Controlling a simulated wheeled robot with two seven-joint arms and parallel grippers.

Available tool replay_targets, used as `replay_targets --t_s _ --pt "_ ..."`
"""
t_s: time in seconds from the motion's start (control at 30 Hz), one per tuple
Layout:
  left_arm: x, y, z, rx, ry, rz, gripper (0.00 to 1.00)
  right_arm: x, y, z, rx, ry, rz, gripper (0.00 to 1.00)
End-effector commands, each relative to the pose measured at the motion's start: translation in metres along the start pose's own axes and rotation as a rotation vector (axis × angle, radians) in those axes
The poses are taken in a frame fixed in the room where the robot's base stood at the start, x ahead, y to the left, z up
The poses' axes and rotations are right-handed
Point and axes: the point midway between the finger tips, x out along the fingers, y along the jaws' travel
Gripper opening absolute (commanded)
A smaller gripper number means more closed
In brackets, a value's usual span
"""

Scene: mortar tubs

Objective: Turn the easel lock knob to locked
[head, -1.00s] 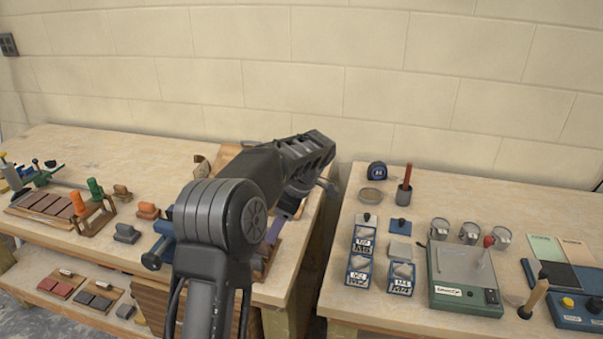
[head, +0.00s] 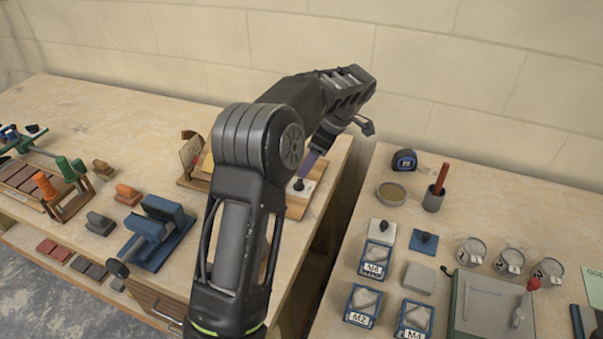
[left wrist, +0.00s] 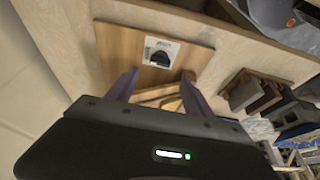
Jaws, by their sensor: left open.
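The lock knob is a small black knob (left wrist: 159,58) on a white plate, fixed to the easel's brown wooden board (left wrist: 117,48) in the left wrist view. In the head view the knob (head: 299,185) shows at the right side of the easel (head: 296,210), which my arm partly hides. My left gripper (left wrist: 160,74) is open, its two purple fingers apart, with the knob seen between and just beyond the tips. I cannot tell whether they touch anything. It also shows in the head view (head: 309,164), close to the knob. The plate's lettering is too small to read. My right gripper is not in view.
A blue clamp-like tool (head: 160,235) and small floats (head: 127,194) stand left of the easel. A gap separates this bench from the right bench, which holds a tape measure (head: 404,160), a cup (head: 434,198) and labelled boxes (head: 363,305). The wall is behind.

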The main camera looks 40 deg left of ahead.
Motion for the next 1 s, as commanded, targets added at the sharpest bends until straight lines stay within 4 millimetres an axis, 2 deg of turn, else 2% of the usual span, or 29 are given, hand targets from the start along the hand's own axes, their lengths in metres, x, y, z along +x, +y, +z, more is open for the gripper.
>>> replay_targets --t_s 0.27,0.7,1.0 --pt "0.011 0.0 -0.001 -0.001 0.001 -0.002 0.6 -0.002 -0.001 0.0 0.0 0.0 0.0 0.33" --pt "0.071 0.0 -0.001 0.0 0.0 -0.002 0.6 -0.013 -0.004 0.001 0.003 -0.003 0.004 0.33" --pt "0.078 0.0 0.0 -0.001 0.0 0.001 0.6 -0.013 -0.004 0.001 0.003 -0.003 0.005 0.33"
